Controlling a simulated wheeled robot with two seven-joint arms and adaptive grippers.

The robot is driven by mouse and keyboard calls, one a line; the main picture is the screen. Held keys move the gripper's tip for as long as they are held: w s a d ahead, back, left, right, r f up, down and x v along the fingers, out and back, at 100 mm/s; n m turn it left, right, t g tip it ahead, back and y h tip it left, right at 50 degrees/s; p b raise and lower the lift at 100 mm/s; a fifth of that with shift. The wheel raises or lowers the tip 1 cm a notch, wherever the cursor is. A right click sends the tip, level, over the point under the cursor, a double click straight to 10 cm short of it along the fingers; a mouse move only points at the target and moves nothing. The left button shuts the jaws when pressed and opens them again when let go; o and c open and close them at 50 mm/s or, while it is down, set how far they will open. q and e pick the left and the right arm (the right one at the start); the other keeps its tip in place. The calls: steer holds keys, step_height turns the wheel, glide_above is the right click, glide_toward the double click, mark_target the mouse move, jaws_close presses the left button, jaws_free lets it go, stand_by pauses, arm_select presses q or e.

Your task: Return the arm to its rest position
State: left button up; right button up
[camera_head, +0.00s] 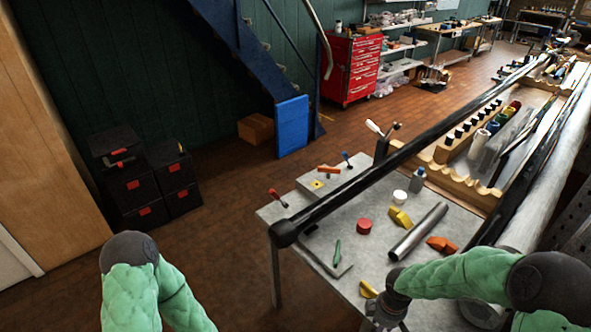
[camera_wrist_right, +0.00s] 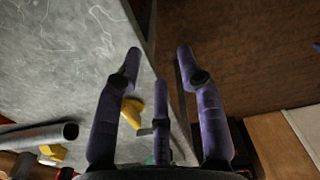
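My right arm, in a green padded sleeve, comes in from the right in the head view. Its gripper (camera_head: 384,322) is at the bottom edge over the near part of the grey table (camera_head: 300,210) and is partly cut off. In the right wrist view the purple fingers of the right gripper (camera_wrist_right: 158,60) are spread apart with nothing between them, by the table's edge. My left arm (camera_head: 135,280) shows as a bent green sleeve at the lower left, clear of the table. Its gripper is out of view.
A long black pole (camera_head: 400,155) with a capped end crosses above the table. A grey tube (camera_head: 418,231), a red cylinder (camera_head: 364,226), yellow pieces (camera_head: 400,217) and an orange piece (camera_head: 442,244) lie on the table. Black boxes (camera_head: 130,185) stand at left. The floor between is clear.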

steer(key=s+a+f+m+y, duration=0.4)
steer(key=s+a+f+m, duration=0.7)
steer(key=a+f+m, duration=0.2)
steer(key=shift+s+a+f+b, duration=0.3)
steer(key=shift+a+f+b, duration=0.1)
steer(key=shift+a+f, duration=0.5)
